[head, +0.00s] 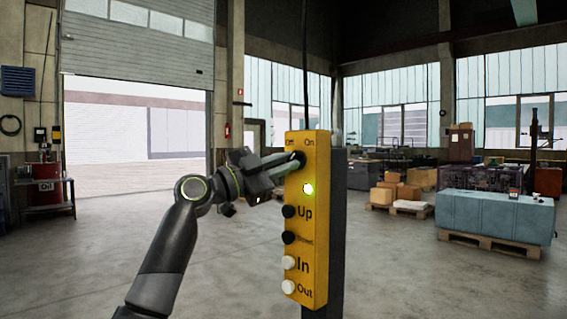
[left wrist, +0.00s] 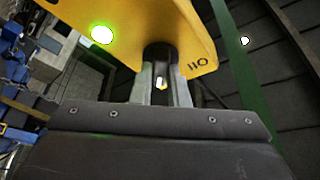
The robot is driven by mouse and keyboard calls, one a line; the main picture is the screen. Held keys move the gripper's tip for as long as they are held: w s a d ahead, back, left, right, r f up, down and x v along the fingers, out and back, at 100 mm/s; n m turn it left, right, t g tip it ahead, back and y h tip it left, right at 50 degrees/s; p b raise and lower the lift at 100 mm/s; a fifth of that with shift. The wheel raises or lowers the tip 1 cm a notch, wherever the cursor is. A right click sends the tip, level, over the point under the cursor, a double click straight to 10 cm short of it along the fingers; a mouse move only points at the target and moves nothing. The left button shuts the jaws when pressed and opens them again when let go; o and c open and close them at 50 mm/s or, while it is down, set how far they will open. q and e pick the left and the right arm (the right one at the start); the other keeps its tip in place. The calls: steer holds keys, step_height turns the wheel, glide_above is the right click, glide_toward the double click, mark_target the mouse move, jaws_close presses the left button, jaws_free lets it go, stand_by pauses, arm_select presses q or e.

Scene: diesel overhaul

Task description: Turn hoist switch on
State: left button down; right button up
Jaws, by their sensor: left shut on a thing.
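The yellow hoist control box (head: 309,225) hangs upright in the middle of the head view, with "Off" and "On" marked at its top. My left gripper (head: 290,162) reaches in from the left to the black switch knob (head: 299,157) near the top. My right gripper is not in view.
Below the lamp are Up, an unclear label, In and Out buttons (head: 289,263). A dark post (head: 330,200) stands behind the box. Pallets with boxes (head: 399,195) and a blue block (head: 494,216) stand at the right.

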arm_select(q)
steer(key=shift+f+m, duration=0.1)
steer(key=shift+m, duration=0.3)
steer(key=c, duration=1.4)
jaws_free()
